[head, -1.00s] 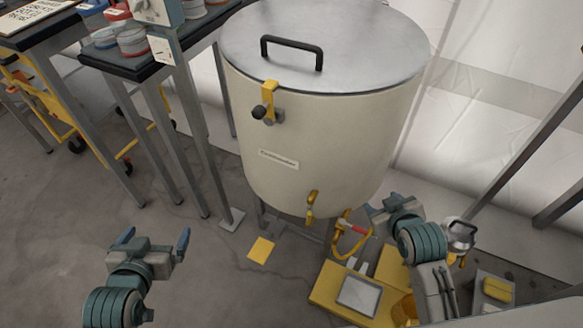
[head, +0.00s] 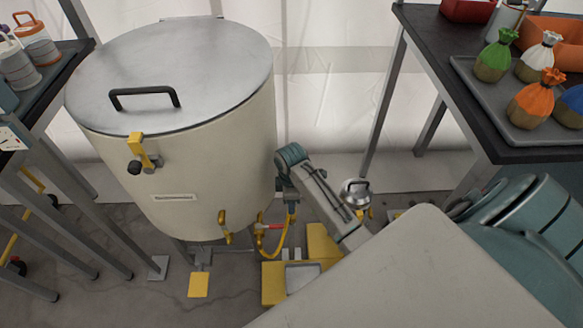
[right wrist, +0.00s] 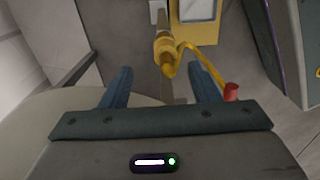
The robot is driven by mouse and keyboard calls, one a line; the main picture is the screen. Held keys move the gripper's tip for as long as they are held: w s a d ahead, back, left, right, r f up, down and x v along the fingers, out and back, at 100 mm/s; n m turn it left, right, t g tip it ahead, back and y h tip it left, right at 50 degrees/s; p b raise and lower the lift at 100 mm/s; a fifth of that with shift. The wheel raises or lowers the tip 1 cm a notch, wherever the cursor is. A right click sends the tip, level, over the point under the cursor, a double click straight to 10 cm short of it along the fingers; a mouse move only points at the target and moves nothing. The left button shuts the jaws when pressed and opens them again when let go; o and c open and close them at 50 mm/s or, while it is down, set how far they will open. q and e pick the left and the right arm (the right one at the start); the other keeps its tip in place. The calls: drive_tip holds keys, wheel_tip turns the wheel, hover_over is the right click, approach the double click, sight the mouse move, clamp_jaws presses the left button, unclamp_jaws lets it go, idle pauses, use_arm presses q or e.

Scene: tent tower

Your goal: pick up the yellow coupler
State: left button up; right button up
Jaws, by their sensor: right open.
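The yellow coupler (right wrist: 165,50) appears to be the yellow fitting with a yellow hose in the right wrist view. It lies ahead of and roughly between my right gripper's fingertips (right wrist: 162,76), with no clear contact. My right gripper is open and empty. In the head view the right gripper (head: 290,196) points down beside the drum, above the yellow hose (head: 285,243) with its red part (head: 269,226). The coupler cannot be clearly told apart there, and the fingertips are hard to see. My left gripper is out of view.
A large cream drum (head: 190,180) with a yellow tap (head: 224,226) stands to the left. A yellow base (head: 323,245) sits on the floor below, with a metal kettle (head: 355,192) to the right. Tables flank both sides; the right one holds a tray (head: 480,95) of tied bags.

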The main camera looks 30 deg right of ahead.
wheel_tip(320, 180, down, 3)
drive_tip(key=f, duration=0.1)
drive_tip(key=f+b, duration=0.1)
drive_tip(key=f, duration=0.2)
drive_tip(key=shift+s+a+f+b, duration=0.1)
drive_tip(key=shift+s+f+b, duration=0.1)
drive_tip(key=shift+s+b, duration=0.2)
drive_tip(key=shift+f, duration=0.3)
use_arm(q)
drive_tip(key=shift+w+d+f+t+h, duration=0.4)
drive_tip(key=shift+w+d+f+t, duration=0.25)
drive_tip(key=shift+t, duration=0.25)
use_arm(e)
drive_tip(key=c, duration=1)
